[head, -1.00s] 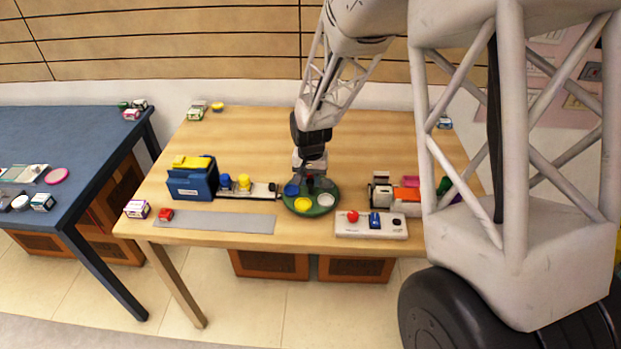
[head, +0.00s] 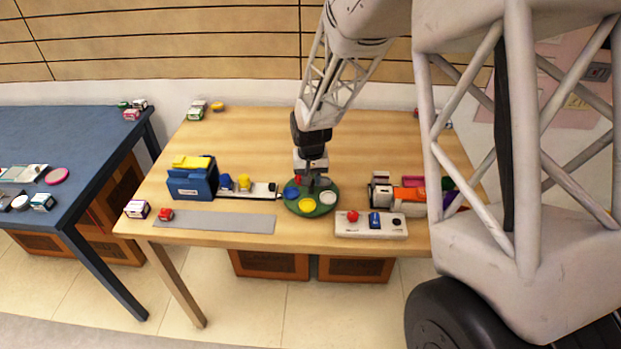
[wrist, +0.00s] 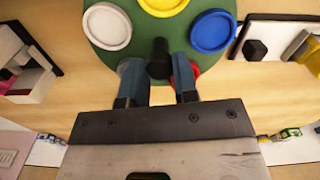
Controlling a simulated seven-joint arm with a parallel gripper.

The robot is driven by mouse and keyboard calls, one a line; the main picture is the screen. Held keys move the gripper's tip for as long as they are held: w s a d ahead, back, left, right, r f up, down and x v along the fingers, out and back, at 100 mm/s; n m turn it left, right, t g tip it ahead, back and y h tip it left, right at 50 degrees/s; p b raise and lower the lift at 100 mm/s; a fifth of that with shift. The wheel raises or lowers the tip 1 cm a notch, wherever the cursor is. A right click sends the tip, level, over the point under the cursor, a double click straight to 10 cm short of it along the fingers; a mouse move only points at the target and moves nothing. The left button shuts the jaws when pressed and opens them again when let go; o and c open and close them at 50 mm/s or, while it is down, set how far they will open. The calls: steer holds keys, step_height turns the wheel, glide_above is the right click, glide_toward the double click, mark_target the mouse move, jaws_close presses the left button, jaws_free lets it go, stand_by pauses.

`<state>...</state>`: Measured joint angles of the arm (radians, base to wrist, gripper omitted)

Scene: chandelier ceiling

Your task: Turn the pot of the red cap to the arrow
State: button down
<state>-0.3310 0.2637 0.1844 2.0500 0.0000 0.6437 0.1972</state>
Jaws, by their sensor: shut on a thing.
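A round green turntable (head: 318,211) sits on the wooden table. It carries a yellow pot (head: 307,204), a white pot (head: 328,197), a blue pot (head: 291,192) and a red pot, which shows in the wrist view (wrist: 194,71) partly behind a finger. In the head view the yellow pot is at the front, the blue at the left and the white at the right. My gripper (wrist: 158,80) is over the turntable, its fingers shut around a black knob (wrist: 160,62) standing on it. I cannot make out an arrow.
A blue machine with a yellow top (head: 192,178) and a track (head: 238,195) stand left of the turntable. A control box (head: 372,230) with a red button is at front right, with a white-and-orange block (head: 408,194) behind it. A grey strip (head: 215,222) lies front left.

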steer(key=shift+n, duration=2.9)
steer(key=shift+r+n, duration=0.1)
steer(key=shift+n, duration=3)
steer(key=c, duration=0.9)
jaws_free()
steer(key=shift+r, duration=3.85)
